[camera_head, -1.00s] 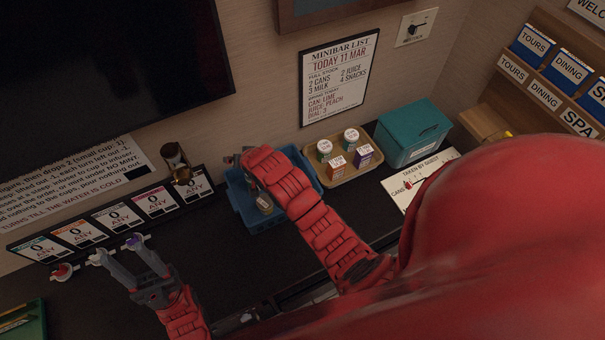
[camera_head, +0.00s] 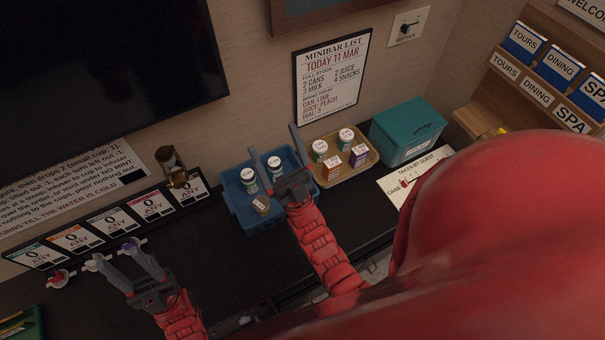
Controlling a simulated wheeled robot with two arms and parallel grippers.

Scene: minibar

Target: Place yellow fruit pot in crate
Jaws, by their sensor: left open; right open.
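The blue crate (camera_head: 233,214) stands on the dark counter below the wall list. Inside it are two white-labelled, green containers (camera_head: 248,181) at the back and a small brownish-yellow pot (camera_head: 261,205) with a pale lid near the front; it looks like the fruit pot. My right gripper (camera_head: 275,140) is open and empty, its fingers apart over the crate's right side; its arm hides part of the crate's right edge.
A tan tray (camera_head: 327,182) with several cans and cartons stands right of the crate. An hourglass (camera_head: 172,165) stands left of the crate. A green tray (camera_head: 25,325) is at lower left. The counter between my arms is clear.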

